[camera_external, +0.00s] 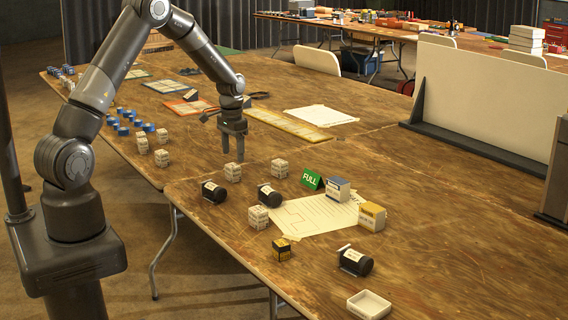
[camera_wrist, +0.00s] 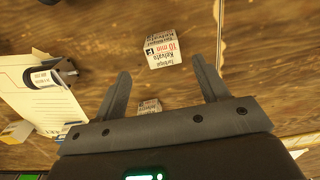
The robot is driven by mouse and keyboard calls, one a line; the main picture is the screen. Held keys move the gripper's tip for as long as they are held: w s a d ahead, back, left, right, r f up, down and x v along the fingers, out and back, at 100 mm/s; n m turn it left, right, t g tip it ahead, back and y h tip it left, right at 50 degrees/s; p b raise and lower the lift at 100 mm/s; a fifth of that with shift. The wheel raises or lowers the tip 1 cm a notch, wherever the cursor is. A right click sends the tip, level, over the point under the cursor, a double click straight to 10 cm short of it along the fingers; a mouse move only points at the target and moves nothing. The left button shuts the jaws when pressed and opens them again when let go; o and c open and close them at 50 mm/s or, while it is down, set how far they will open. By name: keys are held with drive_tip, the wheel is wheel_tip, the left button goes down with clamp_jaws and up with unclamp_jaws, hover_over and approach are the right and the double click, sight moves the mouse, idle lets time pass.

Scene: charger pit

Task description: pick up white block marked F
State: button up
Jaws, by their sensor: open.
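In the wrist view, a white block (camera_wrist: 163,48) with black and red print shows just beyond my fingertips. A small dark mark on it may be the letter F, but I cannot be sure. A second white block (camera_wrist: 150,106) shows between the fingers, partly hidden by my gripper body. My gripper (camera_external: 233,153) is open and empty, pointing down above the table. In the external view, one white block (camera_external: 233,172) stands just below it and another (camera_external: 279,168) is to its right. More similar blocks (camera_external: 258,217) stand nearby; their letters are unreadable here.
Black cylinders (camera_external: 270,195) lie near the blocks. A green FULL sign (camera_external: 312,180), a blue-topped box (camera_external: 338,189), a yellow box (camera_external: 371,216) and a paper sheet (camera_external: 312,217) are to the right. A white tray (camera_external: 369,304) is at the front.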

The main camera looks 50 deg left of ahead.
sight(233, 165)
drive_tip(key=shift+a+f, duration=0.15)
drive_tip(key=shift+f, duration=1.4)
drive_tip(key=shift+a+f, duration=0.1)
drive_tip(key=shift+f, duration=1.45)
drive_tip(key=shift+c, duration=0.4)
drive_tip(key=c, duration=1)
drive_tip(key=shift+r, duration=0.15)
